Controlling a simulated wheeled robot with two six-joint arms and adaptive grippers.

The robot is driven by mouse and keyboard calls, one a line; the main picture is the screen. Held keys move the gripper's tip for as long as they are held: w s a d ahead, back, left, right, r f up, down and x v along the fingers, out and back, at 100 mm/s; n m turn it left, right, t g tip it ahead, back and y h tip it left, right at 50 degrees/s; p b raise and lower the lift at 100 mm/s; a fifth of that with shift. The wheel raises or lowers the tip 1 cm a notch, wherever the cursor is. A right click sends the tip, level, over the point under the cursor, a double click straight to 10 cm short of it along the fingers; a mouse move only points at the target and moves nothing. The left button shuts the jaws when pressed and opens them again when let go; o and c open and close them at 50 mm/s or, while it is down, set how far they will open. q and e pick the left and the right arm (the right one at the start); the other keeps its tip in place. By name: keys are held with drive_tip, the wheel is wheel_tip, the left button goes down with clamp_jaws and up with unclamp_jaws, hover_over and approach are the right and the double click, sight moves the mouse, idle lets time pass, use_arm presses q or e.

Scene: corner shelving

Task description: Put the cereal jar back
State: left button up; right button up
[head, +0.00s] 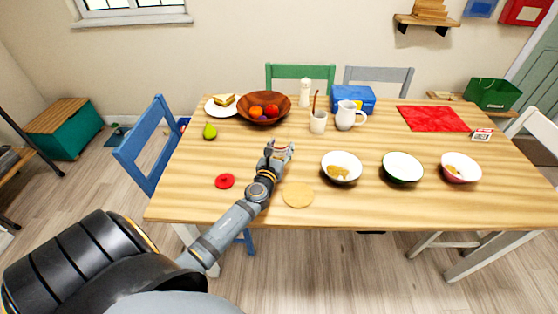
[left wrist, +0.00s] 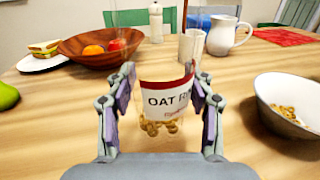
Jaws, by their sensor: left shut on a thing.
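The cereal jar (left wrist: 165,100) is clear, with a red and white label reading "OAT RI…" and some ring-shaped cereal at its bottom. In the left wrist view it stands upright between the fingers of my left gripper (left wrist: 163,76), which is shut on it. In the head view my left gripper (head: 278,148) is over the middle-left of the table and mostly hides the jar. I cannot tell whether the jar touches the table. A flat red disc (head: 224,181), perhaps a lid, lies left of my arm. My right gripper is not in view.
Bowls with cereal (head: 341,168) and (head: 461,168) flank an empty-looking bowl (head: 403,168). A round tan mat (head: 297,195) lies right of my arm. Behind are a fruit bowl (head: 246,106), a cup (head: 318,123), a pitcher (head: 346,116) and a blue box (head: 354,97). A pear (head: 210,132) lies left.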

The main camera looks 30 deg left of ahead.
sight(279, 154)
use_arm(q)
drive_tip(key=shift+w+a+f, duration=0.2)
drive_tip(key=shift+a+f, duration=0.05)
drive_tip(key=shift+f, duration=0.05)
drive_tip(key=shift+a+f+b, duration=0.15)
drive_tip(key=shift+f+b, duration=0.15)
drive_tip(key=shift+f, duration=0.05)
drive_tip(key=f+b, duration=0.2)
drive_tip(key=f, duration=0.1)
drive_tip(key=shift+w+a, duration=0.15)
drive_tip(key=shift+a, duration=0.05)
drive_tip(key=shift+f, duration=0.25)
drive_tip(key=shift+w, duration=0.1)
drive_tip(key=shift+r, duration=0.15)
